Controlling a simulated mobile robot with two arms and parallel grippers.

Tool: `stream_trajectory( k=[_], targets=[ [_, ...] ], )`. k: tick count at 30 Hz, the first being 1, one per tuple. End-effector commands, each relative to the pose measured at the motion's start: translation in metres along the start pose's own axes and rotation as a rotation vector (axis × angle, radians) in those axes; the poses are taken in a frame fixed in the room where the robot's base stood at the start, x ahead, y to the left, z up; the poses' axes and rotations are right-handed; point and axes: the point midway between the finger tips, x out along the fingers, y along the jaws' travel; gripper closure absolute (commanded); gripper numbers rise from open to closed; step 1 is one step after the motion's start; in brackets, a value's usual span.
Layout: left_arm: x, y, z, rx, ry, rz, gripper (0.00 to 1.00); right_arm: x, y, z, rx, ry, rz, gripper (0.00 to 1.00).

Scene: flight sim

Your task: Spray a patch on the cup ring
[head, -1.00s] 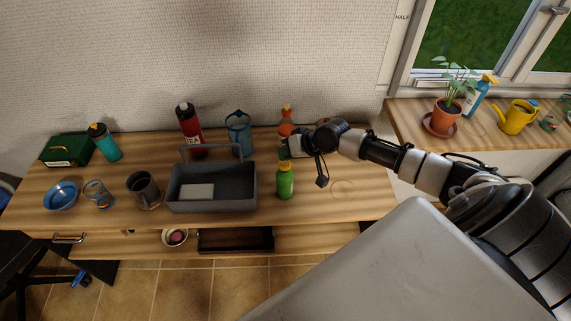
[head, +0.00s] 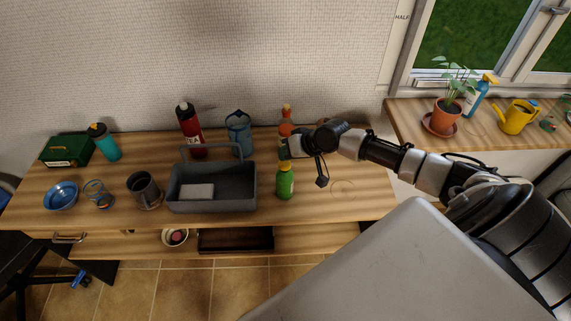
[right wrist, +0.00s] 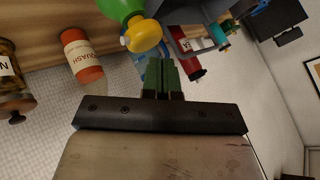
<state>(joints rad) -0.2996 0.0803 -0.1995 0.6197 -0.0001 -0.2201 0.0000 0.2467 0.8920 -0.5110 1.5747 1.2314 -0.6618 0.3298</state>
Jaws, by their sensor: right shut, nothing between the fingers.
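A faint cup ring (head: 342,187) marks the wooden desk at the right, below my right forearm. A green bottle (head: 285,183) stands on the desk left of the ring; its yellow top shows in the right wrist view (right wrist: 145,36). A blue spray bottle with a yellow head (head: 474,98) stands on the windowsill behind the plant. My right gripper (head: 285,150) is above the desk, just behind the green bottle and apart from the ring. In the right wrist view its green fingers (right wrist: 163,76) are together and empty. My left gripper is not in view.
A grey caddy (head: 212,206) stands mid-desk. An orange squash bottle (head: 286,113) is behind my gripper. A red bottle (head: 190,130) and blue pitcher (head: 239,132) stand at the back. A potted plant (head: 446,111) and yellow watering can (head: 516,117) are on the sill.

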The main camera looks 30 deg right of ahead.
Motion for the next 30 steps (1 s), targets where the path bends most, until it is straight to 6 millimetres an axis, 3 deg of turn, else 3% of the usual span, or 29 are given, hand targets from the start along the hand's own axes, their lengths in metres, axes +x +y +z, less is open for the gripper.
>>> stream_trajectory(
  k=[30],
  targets=[
    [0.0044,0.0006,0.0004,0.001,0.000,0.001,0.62,0.0061,0.0045,0.0046,0.000,0.000,0.000,1.00]
  ],
)
